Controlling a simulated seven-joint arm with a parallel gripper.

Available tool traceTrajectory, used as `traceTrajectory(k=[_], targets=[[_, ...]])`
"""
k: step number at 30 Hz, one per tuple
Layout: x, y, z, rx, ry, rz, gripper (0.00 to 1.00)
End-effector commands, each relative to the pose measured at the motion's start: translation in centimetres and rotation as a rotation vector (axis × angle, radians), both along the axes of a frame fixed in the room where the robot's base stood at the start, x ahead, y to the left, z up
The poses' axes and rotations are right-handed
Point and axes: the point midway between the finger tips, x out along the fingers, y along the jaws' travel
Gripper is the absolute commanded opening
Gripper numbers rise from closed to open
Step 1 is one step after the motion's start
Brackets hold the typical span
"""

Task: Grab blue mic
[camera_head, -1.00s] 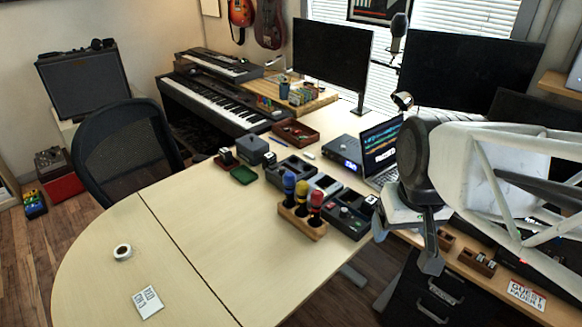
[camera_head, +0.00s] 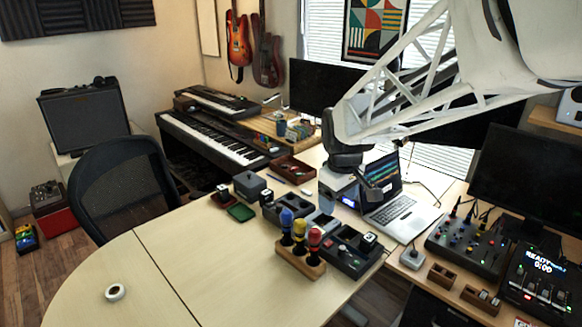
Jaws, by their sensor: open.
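The blue mic (camera_head: 287,217) stands upright at the left end of a wooden stand (camera_head: 291,258) on the light table. A yellow mic (camera_head: 300,228) and a red mic (camera_head: 314,236) stand beside it in the same stand. Their dark lower parts show below the coloured heads. My gripper (camera_head: 374,196) is open and empty, to the right of and behind the mics, in front of the laptop. It is clear of the blue mic, and its fingers are small and dark in this view.
Dark trays (camera_head: 349,250) stand close behind and right of the mic stand. The open laptop (camera_head: 395,211) is to the right. A mixer (camera_head: 466,247) is on the side desk. A white tape roll (camera_head: 115,292) lies on the left, where the table (camera_head: 190,262) is mostly clear.

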Motion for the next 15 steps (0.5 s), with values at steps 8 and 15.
traceTrajectory(k=[8,15], targets=[[6.3,3.2,-3.1,-0.017,0.033,0.181,0.76],[11.2,6.2,-6.4,-0.029,0.056,0.336,0.76]])
